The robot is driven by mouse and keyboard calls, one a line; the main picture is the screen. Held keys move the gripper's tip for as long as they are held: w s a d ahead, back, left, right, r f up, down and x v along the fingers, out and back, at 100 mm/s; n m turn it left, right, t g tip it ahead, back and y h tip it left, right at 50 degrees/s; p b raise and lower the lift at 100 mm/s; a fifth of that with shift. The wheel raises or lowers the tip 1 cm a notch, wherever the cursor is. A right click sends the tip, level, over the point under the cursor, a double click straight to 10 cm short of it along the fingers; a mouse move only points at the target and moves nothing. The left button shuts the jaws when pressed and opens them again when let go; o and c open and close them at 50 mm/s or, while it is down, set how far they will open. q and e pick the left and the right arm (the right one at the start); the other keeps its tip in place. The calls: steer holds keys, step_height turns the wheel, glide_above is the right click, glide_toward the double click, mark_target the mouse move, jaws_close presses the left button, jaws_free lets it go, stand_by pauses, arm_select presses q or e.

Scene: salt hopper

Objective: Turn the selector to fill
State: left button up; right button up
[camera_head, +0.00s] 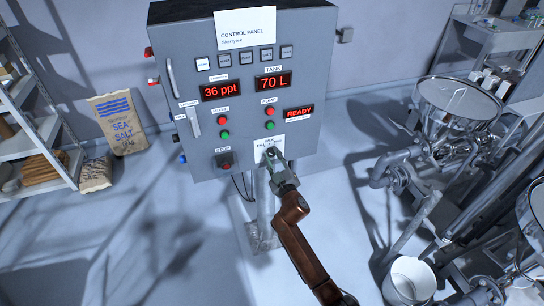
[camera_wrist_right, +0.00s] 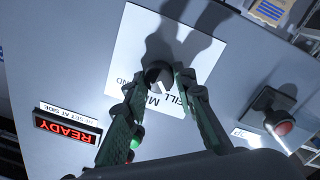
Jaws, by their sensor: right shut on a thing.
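The selector is a small dark grey knob (camera_wrist_right: 157,75) on a white label plate (camera_wrist_right: 128,48) low on the control panel. The plate carries the words MIX and FILL and a partly covered word ending in ND. My right gripper (camera_head: 272,158) reaches the knob from below in the head view. In the wrist view its two green fingers (camera_wrist_right: 160,85) stand on either side of the knob and are shut on it. Which word the knob points to cannot be told. My left gripper is not in view.
The grey control panel (camera_head: 313,90) shows 36 ppt, 70 L and READY. Red and green buttons sit above the selector, and a stop button (camera_head: 226,167) lies to its left. A steel hopper (camera_head: 458,105) with pipes stands right. Salt sacks (camera_head: 117,120) stand left.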

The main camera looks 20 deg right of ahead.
stand_by(0.4)
steer(key=o, duration=1.1)
steer(key=shift+o, duration=0.2)
steer(key=s, duration=1.2)
steer(key=shift+f, duration=0.1)
